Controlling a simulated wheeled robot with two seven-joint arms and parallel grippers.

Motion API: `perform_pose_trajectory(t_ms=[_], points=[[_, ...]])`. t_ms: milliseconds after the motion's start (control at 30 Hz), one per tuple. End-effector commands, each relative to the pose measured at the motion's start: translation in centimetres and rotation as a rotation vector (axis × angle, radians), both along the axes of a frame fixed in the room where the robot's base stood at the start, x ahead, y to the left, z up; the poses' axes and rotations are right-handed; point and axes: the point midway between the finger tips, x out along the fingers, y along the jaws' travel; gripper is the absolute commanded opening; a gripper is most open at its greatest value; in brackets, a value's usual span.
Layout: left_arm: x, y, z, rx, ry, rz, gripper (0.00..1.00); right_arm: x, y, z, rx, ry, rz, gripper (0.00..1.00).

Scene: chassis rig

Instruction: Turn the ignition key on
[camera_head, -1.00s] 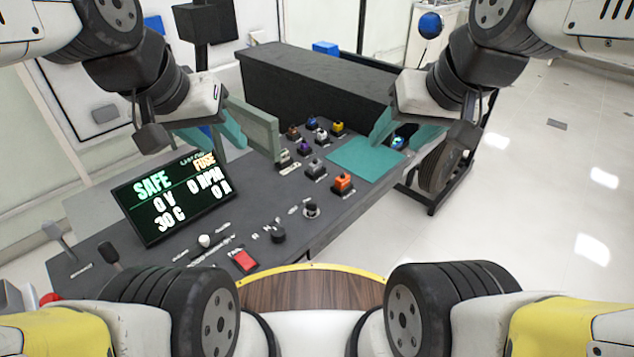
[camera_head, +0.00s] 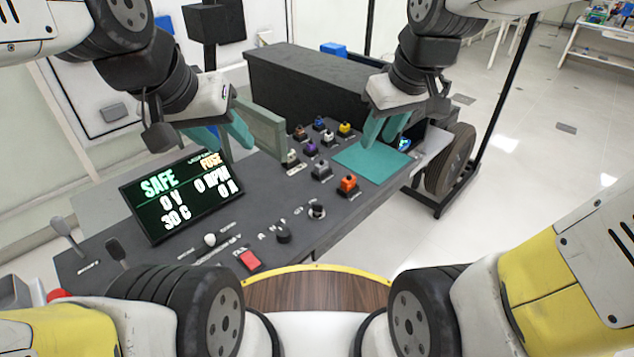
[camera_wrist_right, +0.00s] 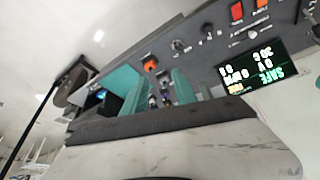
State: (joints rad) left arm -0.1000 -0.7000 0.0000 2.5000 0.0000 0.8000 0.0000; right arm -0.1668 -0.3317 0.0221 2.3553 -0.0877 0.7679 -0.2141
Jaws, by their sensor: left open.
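A small dark key switch with a pale collar (camera_head: 317,211), which looks like the ignition, sits near the console's right edge. It also shows in the right wrist view (camera_wrist_right: 178,46). Its exact key position is too small to tell. My right gripper (camera_head: 380,136) is above the teal pad, behind and to the right of the switch. In the right wrist view its two teal fingers (camera_wrist_right: 153,92) stand apart with nothing between them. My left gripper (camera_head: 222,142) is open and empty behind the display, well left of the switch.
The display (camera_head: 182,193) reads SAFE, FUSE, 0 V, 0 RPM, 30 C. A black knob (camera_head: 283,233), a red switch (camera_head: 250,259) and an orange button (camera_head: 348,184) are near the key switch. Several coloured buttons stand behind. A grey upright panel (camera_head: 262,130) is beside the left gripper.

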Motion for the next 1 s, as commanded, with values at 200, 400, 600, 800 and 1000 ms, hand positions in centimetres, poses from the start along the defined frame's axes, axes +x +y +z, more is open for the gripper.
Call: perform_pose_trajectory(t_ms=[200, 400, 600, 800, 1000], points=[[0.0, 0.0, 0.0, 0.000, 0.000, 0.000, 0.45, 5.4, 3.8, -5.8, -0.142, 0.110, 0.313, 0.34], [0.0, 0.0, 0.0, 0.000, 0.000, 0.000, 0.45, 8.8, 7.9, -12.6, -0.237, 0.196, 0.605, 0.34], [0.0, 0.0, 0.0, 0.000, 0.000, 0.000, 0.45, 10.0, 10.7, -18.1, -0.286, 0.255, 0.808, 0.34], [0.0, 0.0, 0.0, 0.000, 0.000, 0.000, 0.45, 10.2, 11.5, -20.3, -0.300, 0.271, 0.875, 0.34], [0.0, 0.0, 0.0, 0.000, 0.000, 0.000, 0.45, 10.1, 11.5, -22.9, -0.300, 0.273, 0.875, 0.34]])
